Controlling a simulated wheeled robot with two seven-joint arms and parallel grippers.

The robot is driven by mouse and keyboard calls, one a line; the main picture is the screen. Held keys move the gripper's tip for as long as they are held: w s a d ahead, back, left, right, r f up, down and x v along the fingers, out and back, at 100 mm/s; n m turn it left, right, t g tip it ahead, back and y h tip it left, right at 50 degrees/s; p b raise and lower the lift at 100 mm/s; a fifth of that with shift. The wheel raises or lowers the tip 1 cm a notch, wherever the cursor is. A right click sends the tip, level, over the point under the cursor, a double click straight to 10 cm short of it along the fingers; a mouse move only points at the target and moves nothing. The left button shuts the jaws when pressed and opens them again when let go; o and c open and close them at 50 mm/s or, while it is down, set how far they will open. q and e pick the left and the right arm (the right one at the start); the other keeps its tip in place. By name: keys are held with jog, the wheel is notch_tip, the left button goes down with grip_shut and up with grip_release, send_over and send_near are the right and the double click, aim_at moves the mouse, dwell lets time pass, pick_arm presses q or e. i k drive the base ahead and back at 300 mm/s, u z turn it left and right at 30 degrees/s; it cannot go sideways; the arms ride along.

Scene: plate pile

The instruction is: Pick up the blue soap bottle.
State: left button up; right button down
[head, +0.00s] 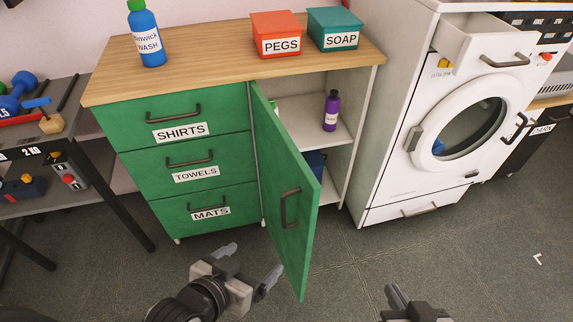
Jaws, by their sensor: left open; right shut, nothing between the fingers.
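The blue soap bottle (147,36) stands upright on the wooden counter top at the back left. It has a green cap and a white label ending in "WASH". My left gripper (251,264) is low in front of the green cabinet, open and empty, well below and to the right of the bottle. My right gripper (391,294) is at the bottom edge, right of the open cabinet door, shut and empty. Most of my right gripper is cut off by the frame.
A red PEGS box (276,35) and a teal SOAP box (336,29) stand on the counter. The green cabinet door (285,190) hangs open toward me. A purple bottle (331,111) stands on the inner shelf. A white washer (455,125) with an open drawer stands right.

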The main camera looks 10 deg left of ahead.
aim_at(144, 30)
jog(key=u, duration=0.55)
jog(key=k, duration=0.25)
jog(key=u, duration=2)
jog(key=i, duration=0.9)
jog(key=z, duration=0.2)
